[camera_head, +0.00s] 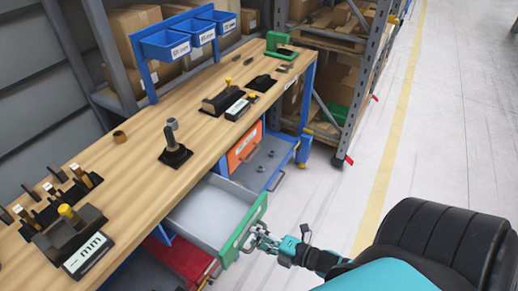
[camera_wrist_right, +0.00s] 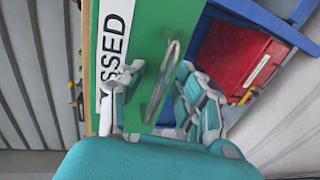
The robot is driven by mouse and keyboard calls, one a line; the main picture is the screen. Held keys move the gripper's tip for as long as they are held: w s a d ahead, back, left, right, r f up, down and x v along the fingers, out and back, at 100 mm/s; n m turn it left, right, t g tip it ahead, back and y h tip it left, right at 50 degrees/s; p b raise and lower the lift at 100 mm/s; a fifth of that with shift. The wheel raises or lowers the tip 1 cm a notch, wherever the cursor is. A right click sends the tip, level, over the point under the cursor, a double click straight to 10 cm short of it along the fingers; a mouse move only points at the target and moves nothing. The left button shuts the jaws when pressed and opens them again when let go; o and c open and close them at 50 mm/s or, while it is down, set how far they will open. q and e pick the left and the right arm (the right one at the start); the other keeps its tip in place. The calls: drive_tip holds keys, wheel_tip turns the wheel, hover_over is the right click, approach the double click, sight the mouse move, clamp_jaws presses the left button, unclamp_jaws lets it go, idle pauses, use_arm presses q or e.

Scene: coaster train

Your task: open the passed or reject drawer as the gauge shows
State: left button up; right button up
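The passed drawer (camera_head: 205,214) is pulled out from under the bench, and its light grey inside looks empty. Its green front (camera_wrist_right: 145,40) carries a label (camera_wrist_right: 113,50) ending in "SSED" and a metal handle (camera_wrist_right: 160,85). My right gripper (camera_head: 262,241) is at this front. In the wrist view its fingers (camera_wrist_right: 160,92) stand apart on either side of the handle, with gaps visible. A red drawer (camera_head: 180,262) sits lower; its label is unreadable. A gauge with a white display (camera_head: 88,254) marked "mm" stands on the bench; I see no number. My left gripper is not in view.
The wooden bench (camera_head: 140,190) also holds a dark stand (camera_head: 175,150), a second device (camera_head: 222,98) and small parts. Beyond the passed drawer are an orange front (camera_head: 244,146) and a tray with small parts (camera_head: 262,168). Open floor (camera_head: 335,200) lies to the right.

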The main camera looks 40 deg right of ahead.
drive_tip(key=v, duration=1.2)
idle(0.4)
drive_tip(key=s+d+f+m+g+h, duration=0.15)
drive_tip(key=f+m, duration=0.35)
drive_tip(key=f, duration=0.5)
drive_tip(key=s+d+f+m+g+h, duration=0.1)
drive_tip(key=s+f+m+g+h, duration=0.3)
drive_tip(key=f, duration=0.7)
drive_tip(key=s+a+f+m+g, duration=0.4)
drive_tip(key=s+a+f+m, duration=0.1)
drive_tip(key=f, duration=0.3)
drive_tip(key=s+a+f+m+g, duration=0.4)
drive_tip(key=s+a+f+m, duration=0.1)
drive_tip(key=s+f, duration=0.3)
drive_tip(key=shift+a+f+m, duration=0.15)
drive_tip(key=shift+a+m, duration=0.05)
drive_tip(key=shift+m, duration=0.1)
